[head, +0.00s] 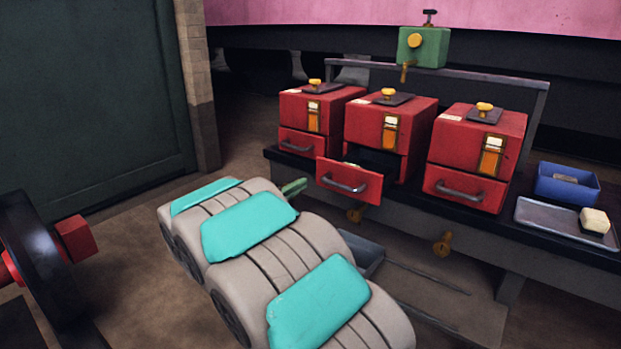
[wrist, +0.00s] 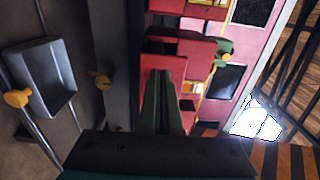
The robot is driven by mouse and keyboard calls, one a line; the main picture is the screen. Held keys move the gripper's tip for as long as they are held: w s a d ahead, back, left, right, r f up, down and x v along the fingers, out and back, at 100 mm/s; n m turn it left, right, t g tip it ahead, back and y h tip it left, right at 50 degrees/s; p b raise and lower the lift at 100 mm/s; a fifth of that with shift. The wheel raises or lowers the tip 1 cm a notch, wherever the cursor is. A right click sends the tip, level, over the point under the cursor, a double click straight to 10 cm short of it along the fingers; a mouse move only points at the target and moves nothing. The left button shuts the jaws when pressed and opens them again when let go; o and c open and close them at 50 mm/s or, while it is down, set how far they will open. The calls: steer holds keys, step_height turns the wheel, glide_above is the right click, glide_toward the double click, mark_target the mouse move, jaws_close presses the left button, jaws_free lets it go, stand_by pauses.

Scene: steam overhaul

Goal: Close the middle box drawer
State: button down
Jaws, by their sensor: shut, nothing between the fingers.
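Three red boxes stand in a row on a dark bench. The middle box (head: 412,112) has its drawer (head: 348,184) pulled out toward me, with a dark opening behind its front and a grey bar handle. The left box's drawer (head: 301,143) and the right box's drawer (head: 464,190) sit flush. My gripper (head: 294,187) has green fingers, shut and empty, just left of the open drawer's front; my arm hides part of it. In the wrist view the fingers (wrist: 164,76) point at red box surfaces, and I cannot tell whether they touch.
A blue bin (head: 567,184) and a grey tray (head: 560,224) with a pale block (head: 594,221) are on the bench's right end. A green box (head: 423,47) with a yellow knob stands behind. Yellow knobs (head: 442,244) stick out below the bench edge. A red-hubbed wheel is at left.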

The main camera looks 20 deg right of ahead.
mark_target(318, 175)
steer(key=shift+x, duration=2.65)
steer(key=shift+w, duration=0.1)
steer(key=b+x, duration=0.1)
steer(key=x, duration=1.2)
steer(key=shift+d+r+b, duration=0.2)
steer(key=shift+r+b, duration=0.05)
steer(key=shift+b, duration=0.05)
steer(key=shift+w, duration=0.1)
